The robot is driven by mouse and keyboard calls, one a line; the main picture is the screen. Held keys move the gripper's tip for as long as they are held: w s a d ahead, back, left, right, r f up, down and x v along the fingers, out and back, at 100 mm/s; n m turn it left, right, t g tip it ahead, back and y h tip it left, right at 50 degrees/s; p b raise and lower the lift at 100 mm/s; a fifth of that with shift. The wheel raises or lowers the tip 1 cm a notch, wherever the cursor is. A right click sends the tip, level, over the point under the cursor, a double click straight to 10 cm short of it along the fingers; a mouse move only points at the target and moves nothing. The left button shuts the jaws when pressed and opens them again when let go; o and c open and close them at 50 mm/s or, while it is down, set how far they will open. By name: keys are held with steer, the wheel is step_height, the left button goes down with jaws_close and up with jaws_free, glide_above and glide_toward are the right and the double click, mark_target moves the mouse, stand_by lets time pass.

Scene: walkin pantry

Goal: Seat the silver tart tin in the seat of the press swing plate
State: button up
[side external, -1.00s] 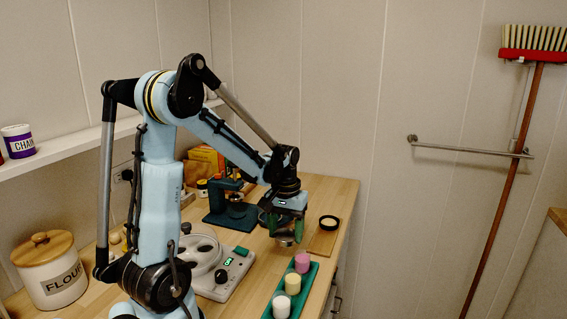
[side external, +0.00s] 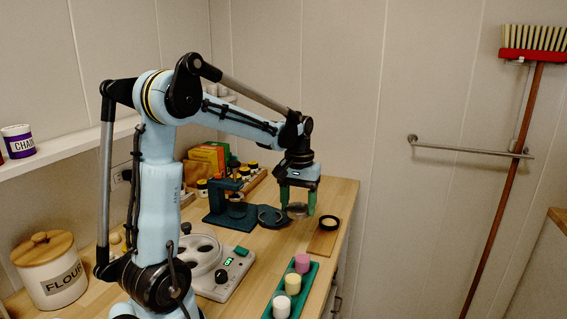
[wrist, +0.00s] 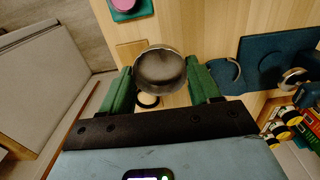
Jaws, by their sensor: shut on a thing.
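My gripper (side external: 297,207) has green fingers shut on the silver tart tin (side external: 298,211), holding it above the counter. In the wrist view, the round tin (wrist: 160,70) sits between the two finger ends. The dark teal press (side external: 217,214) stands on the counter to the left of my gripper. Its dark round swing plate (side external: 270,217) reaches out toward my gripper, just left of the tin. In the wrist view, a dark curved rim (wrist: 239,72), apparently the plate, lies right of the fingers. The tin is apart from the plate.
A black ring (side external: 329,222) lies on a small wooden board right of my gripper. A green tray (side external: 268,310) with pink, yellow and white pieces is in front. A white device (side external: 238,266) with round wells stands at left. Small jars and boxes (side external: 208,155) line the back.

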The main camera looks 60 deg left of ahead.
glide_above(270, 219)
steer(key=f, duration=0.2)
steer(key=shift+a+f, duration=0.1)
steer(key=shift+f, duration=2.85)
steer(key=shift+f, duration=0.45)
steer(key=o, duration=1.3)
steer(key=shift+c, duration=0.2)
steer(key=shift+r, duration=0.1)
step_height(270, 219, up, 7)
steer(key=shift+w, duration=0.1)
